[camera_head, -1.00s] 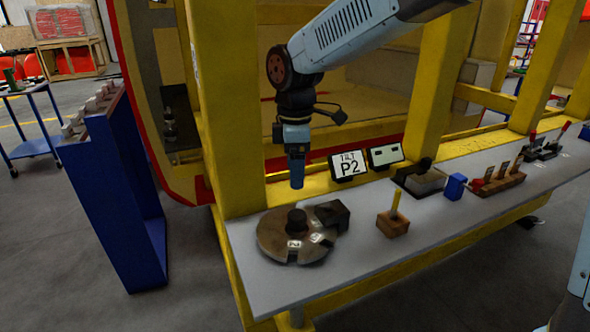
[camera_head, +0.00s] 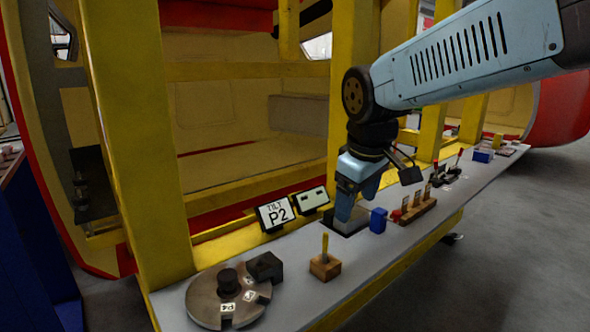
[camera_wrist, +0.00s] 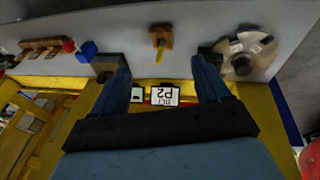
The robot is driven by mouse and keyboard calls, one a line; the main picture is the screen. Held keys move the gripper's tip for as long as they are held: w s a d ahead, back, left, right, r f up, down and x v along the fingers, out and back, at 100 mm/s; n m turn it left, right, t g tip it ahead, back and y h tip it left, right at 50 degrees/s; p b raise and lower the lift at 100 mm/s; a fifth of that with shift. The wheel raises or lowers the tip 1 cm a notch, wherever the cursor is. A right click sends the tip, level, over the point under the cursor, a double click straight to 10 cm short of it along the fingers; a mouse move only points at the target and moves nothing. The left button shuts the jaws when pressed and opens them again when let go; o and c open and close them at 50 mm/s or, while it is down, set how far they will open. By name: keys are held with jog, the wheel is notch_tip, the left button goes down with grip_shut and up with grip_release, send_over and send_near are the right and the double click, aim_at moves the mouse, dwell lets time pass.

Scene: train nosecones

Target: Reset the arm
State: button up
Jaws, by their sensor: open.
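My gripper (camera_head: 350,210) hangs from my light-blue arm over the grey shelf in the head view, in front of a dark block partly hidden behind it. The fingers look empty. Whether the fingertips touch the shelf cannot be told.
The grey shelf (camera_head: 375,263) holds a round metal disc (camera_head: 205,300), a wooden block with a yellow peg (camera_head: 325,266), a blue block (camera_head: 378,220) and a wooden rack (camera_head: 418,212). A "TILT P2" sign (camera_head: 275,214) stands behind. Yellow posts (camera_head: 140,130) rise along the back.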

jog(key=s+d+m+t, duration=0.2)
jog(key=s+d+m, duration=0.6)
jog(key=d, duration=0.4)
jog(key=shift+s+f+m, duration=0.3)
jog(key=shift+s+f, duration=0.15)
jog(key=shift+s, duration=0.15)
